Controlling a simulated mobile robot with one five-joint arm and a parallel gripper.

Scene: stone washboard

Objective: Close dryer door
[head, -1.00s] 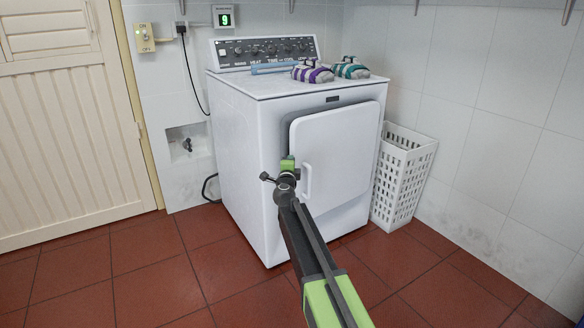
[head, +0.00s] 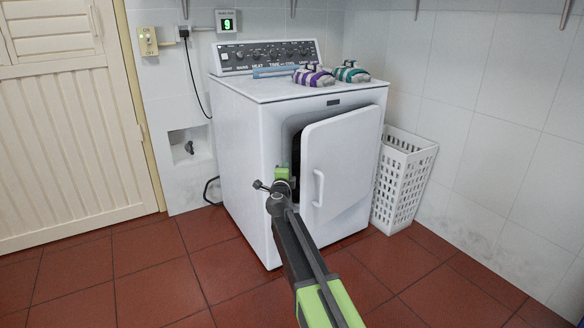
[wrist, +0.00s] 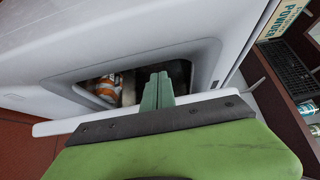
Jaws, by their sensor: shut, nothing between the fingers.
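The white dryer (head: 245,150) stands against the back wall. Its door (head: 345,155), hinged on the right, is partly open, with a dark gap along its left side. The white handle (head: 319,188) is near the door's left edge. My gripper (head: 284,173) is shut and empty, at the gap just left of the door edge. In the wrist view, the closed green fingers (wrist: 158,92) reach past a white edge of the door (wrist: 60,127) toward the drum opening. Orange and white cloth (wrist: 105,88) lies inside. Contact with the door cannot be told.
A white laundry basket (head: 402,180) stands right of the dryer, close to the door's hinge side. Two folded striped cloth bundles (head: 313,76) (head: 351,72) lie on the dryer top. The red tiled floor (head: 150,265) in front is clear.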

